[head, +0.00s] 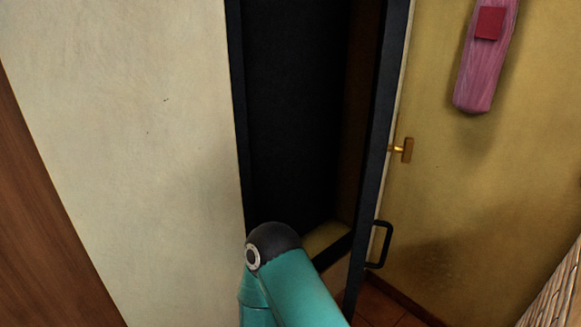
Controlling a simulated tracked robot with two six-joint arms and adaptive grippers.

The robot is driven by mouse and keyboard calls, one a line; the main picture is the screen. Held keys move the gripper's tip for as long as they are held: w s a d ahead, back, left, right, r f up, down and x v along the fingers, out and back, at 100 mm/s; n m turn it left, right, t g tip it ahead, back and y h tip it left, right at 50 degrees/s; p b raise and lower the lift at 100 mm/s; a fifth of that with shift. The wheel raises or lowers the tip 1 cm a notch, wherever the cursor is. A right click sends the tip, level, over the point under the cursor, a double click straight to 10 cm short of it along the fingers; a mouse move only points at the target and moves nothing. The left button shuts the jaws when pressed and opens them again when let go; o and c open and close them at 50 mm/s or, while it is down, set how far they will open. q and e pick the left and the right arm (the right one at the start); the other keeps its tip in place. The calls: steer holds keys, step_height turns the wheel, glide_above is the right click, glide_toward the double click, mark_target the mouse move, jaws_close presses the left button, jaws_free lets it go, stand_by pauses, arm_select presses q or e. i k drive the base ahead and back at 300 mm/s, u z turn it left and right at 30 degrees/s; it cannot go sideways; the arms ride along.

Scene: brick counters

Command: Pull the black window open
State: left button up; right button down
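The black window's frame (238,100) stands upright in the middle of the head view. A dark opening (295,110) shows between its left side and a black-edged panel (379,135) on the right. The panel looks swung out, seen nearly edge-on. A black bar handle (385,245) is on the panel's right face, near the bottom. A small brass fitting (405,150) shows higher up, right of the black edge. A teal link of one of my arms is in front of the lower opening. Neither gripper is in view.
A pale plaster wall (120,130) is on the left, with a brown wooden surface (40,230) at the far left. A pink object (485,65) hangs on the yellowish wall (480,190) at right. A woven or brick surface (555,290) is at the lower right.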

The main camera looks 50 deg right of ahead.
mark_target(397, 12)
steer(key=u, duration=1.75)
steer(key=i, duration=0.3)
steer(key=z, duration=2.6)
steer(key=k, duration=0.45)
steer(key=z, duration=0.3)
steer(key=i, duration=0.45)
steer(key=u, duration=0.1)
